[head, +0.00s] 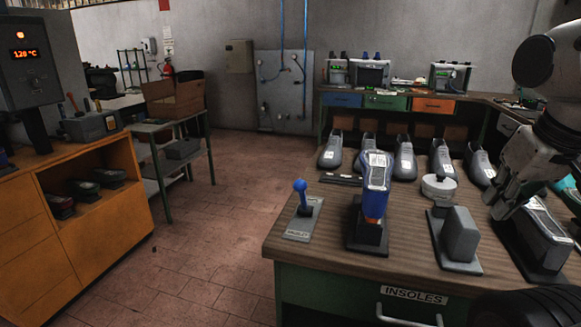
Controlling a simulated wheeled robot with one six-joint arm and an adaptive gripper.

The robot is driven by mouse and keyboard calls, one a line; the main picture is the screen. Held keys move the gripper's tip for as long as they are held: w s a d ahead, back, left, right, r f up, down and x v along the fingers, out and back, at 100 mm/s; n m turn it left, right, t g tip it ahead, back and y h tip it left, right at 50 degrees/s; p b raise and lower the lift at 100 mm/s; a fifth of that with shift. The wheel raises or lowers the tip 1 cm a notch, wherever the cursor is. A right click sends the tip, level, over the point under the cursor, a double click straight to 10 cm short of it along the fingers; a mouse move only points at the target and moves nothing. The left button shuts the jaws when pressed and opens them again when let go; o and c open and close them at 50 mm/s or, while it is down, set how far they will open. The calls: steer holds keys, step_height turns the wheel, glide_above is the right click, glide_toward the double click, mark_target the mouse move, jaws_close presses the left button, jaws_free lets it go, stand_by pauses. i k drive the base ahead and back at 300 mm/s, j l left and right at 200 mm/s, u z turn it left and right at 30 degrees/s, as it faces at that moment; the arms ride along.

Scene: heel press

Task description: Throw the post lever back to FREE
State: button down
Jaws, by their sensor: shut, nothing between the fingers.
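A lever (303,198) with a blue ball knob stands on a grey plate (304,230) at the near left corner of the wooden bench. Its short dark stem looks close to upright. The lettering on the plate is too small to read. To its right, a shoe (376,178) with a white label and a blue heel part stands on end on a dark post base (367,236). My gripper (498,208) is shut and empty at the right of the picture, above the bench, well to the right of the lever and apart from it.
A grey block (460,235) on a base and a shoe on a stand (542,235) lie between the lever and the right edge. A white round container (439,187) and a row of grey shoes (403,158) stand behind. The floor left of the bench is clear.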

mark_target(300, 185)
steer(key=k+l+u, duration=0.1)
steer(key=u, duration=0.3)
steer(key=k+u, duration=0.6)
steer(key=u, duration=0.15)
